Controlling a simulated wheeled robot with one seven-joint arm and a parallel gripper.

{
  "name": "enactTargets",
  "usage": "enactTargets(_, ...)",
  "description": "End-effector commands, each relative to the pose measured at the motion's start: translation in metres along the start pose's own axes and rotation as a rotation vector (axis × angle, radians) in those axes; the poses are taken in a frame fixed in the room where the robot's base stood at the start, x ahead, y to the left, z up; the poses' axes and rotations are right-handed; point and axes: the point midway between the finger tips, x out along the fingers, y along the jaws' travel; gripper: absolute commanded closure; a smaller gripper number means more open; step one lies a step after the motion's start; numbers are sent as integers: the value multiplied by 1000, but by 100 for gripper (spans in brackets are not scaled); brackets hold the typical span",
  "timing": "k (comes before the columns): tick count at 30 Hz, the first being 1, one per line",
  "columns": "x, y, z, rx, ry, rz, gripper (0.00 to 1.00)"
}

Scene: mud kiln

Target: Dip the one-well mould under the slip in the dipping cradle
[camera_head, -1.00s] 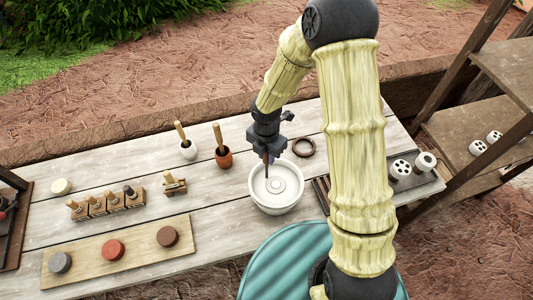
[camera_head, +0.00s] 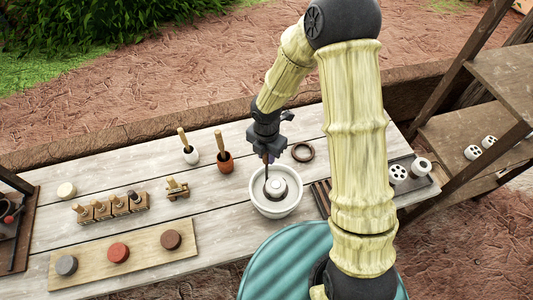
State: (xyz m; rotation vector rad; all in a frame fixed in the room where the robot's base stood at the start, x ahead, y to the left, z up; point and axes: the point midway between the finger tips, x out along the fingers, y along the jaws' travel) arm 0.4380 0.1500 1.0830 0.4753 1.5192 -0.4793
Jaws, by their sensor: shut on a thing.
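A white bowl (camera_head: 293,208) stands near the front edge of the table. A round white piece with a single central well, the one-well mould (camera_head: 279,188), sits inside it, its top and part of its side showing. Pale slip around it is hard to make out. My gripper (camera_head: 267,158) is over the bowl's far left rim, pointing down. It is shut on a thin dark upright rod (camera_head: 267,172), which looks like the handle of the dipping cradle. The rod runs down into the bowl beside the mould. The cradle's lower part is hidden.
Pots with brushes (camera_head: 224,160) and a row of wooden-handled tools (camera_head: 110,206) stand to the left. A board with coloured discs (camera_head: 142,256) lies at front left. Several-holed moulds (camera_head: 398,174) are at right.

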Motion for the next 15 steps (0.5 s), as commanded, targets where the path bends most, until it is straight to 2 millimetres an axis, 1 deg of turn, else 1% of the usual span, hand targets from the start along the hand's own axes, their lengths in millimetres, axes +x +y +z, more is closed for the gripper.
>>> enactTargets(1,-5,0,0,0,-1,1,100)
enactTargets(15,-23,0,0,0,-1,0,100)
